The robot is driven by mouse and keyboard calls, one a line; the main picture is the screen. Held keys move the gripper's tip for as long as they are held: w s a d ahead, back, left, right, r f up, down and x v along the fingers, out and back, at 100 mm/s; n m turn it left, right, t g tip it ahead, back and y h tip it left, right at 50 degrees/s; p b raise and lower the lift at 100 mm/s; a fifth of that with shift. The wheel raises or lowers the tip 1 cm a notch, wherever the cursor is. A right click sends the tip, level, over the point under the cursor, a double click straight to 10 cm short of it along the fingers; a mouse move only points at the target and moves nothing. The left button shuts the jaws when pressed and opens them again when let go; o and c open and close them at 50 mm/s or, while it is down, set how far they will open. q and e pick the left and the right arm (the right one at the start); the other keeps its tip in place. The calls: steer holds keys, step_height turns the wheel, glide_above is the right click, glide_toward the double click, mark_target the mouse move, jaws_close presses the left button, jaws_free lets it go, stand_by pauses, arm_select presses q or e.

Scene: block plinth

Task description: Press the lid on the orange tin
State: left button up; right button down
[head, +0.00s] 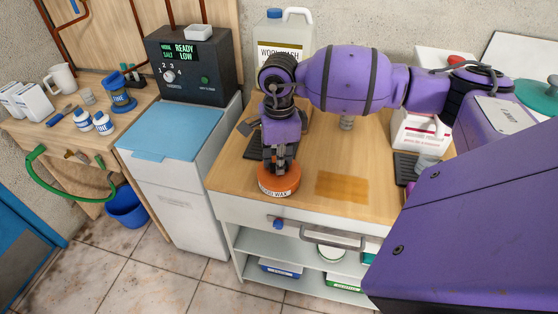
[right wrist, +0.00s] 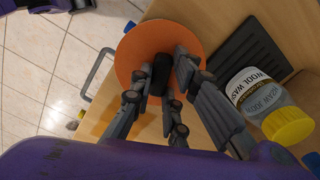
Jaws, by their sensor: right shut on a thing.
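The round orange tin (head: 278,186), with a pale label band ending in "WAX", stands on the wooden worktop near its front left corner. An orange disc, its lid (right wrist: 135,50), fills the top in the right wrist view, with a dark knob (right wrist: 161,72) in its middle. My right gripper (head: 281,165) points down over the tin. Its fingers are closed around the knob in the right wrist view (right wrist: 167,78). The fingers hide part of the lid, and I cannot tell whether it is fully seated. My left gripper is not in view.
A wool wash jug (head: 298,38) stands behind at the worktop's back. An amber rectangle (head: 342,186) lies right of the tin, with clear wood around it. A white box (head: 420,130) is farther right. A drawer handle (head: 333,242) juts out below the front edge.

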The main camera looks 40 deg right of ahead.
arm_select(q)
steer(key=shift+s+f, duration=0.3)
arm_select(e)
steer(key=shift+f, duration=0.1)
stand_by(0.6)
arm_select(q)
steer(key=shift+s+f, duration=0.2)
arm_select(e)
steer(key=shift+f, duration=0.2)
steer(key=c, duration=1.1)
jaws_free()
steer(key=shift+r+p, duration=0.75)
steer(key=shift+r, duration=1.85)
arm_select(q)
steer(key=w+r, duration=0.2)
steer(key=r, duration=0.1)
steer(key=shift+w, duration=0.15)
